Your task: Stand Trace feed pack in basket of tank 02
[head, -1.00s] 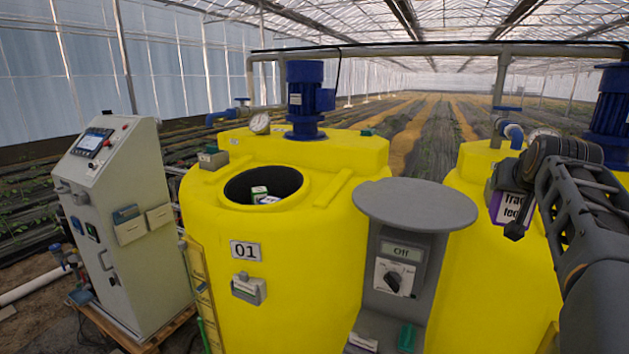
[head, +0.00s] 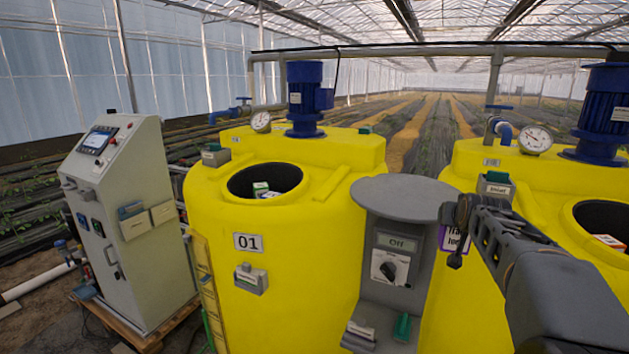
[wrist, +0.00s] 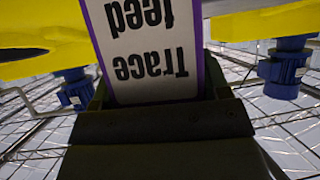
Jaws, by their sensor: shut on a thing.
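The Trace feed pack (wrist: 150,50) is white with a purple edge. In the wrist view its lettering is upside down. My gripper (wrist: 152,98) is shut on it. In the head view my gripper (head: 453,236) holds the pack (head: 452,239) in the air, in front of the gap between the two yellow tanks, mostly hidden by my arm. The right yellow tank (head: 470,160) has a round dark opening (head: 590,213) with a white and red pack (head: 608,242) inside. Its number plate and any basket are not visible.
The left yellow tank, marked 01 (head: 247,242), has an opening holding small packs (head: 262,190). A grey pedestal with a round top (head: 405,195) and an Off display stands between the tanks. Blue motors (head: 305,100) and a gauge (head: 535,140) rise from the tank tops. A control cabinet (head: 125,210) stands left.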

